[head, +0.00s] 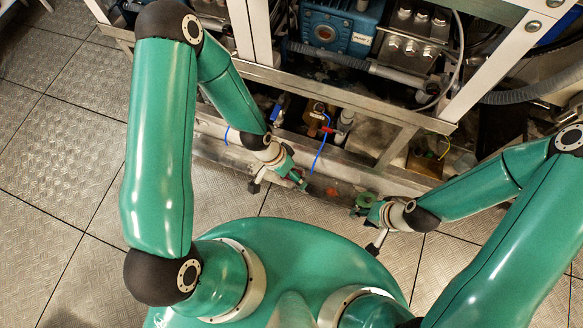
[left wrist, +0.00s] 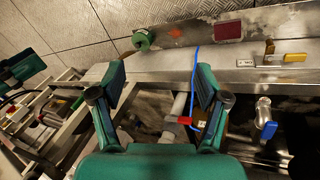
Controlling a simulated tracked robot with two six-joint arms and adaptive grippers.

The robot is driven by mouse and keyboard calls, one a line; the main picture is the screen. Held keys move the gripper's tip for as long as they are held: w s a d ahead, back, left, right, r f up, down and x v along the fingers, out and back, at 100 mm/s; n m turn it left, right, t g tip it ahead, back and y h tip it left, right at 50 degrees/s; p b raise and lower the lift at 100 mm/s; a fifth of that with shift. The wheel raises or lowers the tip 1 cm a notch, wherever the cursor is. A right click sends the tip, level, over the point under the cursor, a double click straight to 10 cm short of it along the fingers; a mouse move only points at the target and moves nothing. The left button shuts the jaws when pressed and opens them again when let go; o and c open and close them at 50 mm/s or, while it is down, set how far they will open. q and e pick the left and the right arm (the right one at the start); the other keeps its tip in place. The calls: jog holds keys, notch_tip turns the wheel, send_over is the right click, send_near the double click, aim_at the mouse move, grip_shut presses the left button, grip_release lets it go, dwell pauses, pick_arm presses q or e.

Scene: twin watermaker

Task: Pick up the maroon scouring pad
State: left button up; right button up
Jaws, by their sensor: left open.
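The maroon scouring pad (left wrist: 228,31) lies flat on a worn grey strip, at the upper right of the left wrist view. I cannot make it out in the head view, where my left gripper and forearm cover part of that strip. My left gripper (head: 297,174) is above the strip at the frame's foot.
The green roll also shows in the left wrist view (left wrist: 142,40). A steel rail (left wrist: 255,78) carries a yellow-handled valve (left wrist: 294,57). A blue hose (head: 321,145) hangs near my left gripper. A blue-handled valve (left wrist: 267,126) stands within the frame. Tread-plate floor (head: 60,150) is clear at left.

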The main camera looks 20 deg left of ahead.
pick_arm(q)
jog(key=w+a+f+m+y+b, duration=0.2)
jog(key=w+f+m+b, duration=0.5)
jog(key=f+b, duration=0.4)
jog(key=w+a+f+m+y+b, duration=0.1)
jog(key=w+f+m+y+b, duration=0.1)
jog(key=w+f+m+b, duration=0.75)
jog(key=f+n+b, duration=0.1)
jog(key=f+b, duration=0.1)
jog(key=f, duration=0.4)
jog(key=s+f+n+b, duration=0.1)
jog(key=f, duration=0.5)
jog(key=s+f+n+b, duration=0.1)
jog(key=f+b, duration=0.1)
jog(key=f, duration=0.5)
jog(key=shift+s+b, duration=0.25)
jog(key=shift+b, duration=0.1)
jog(key=shift+r, duration=0.1)
pick_arm(e)
notch_tip(320, 180, down, 29)
jog(key=shift+f, duration=0.15)
pick_arm(q)
jog(key=c, duration=0.8)
jog(key=shift+r, duration=0.1)
notch_tip(320, 180, up, 20)
jog(key=p, duration=0.7)
pick_arm(e)
notch_tip(320, 180, up, 7)
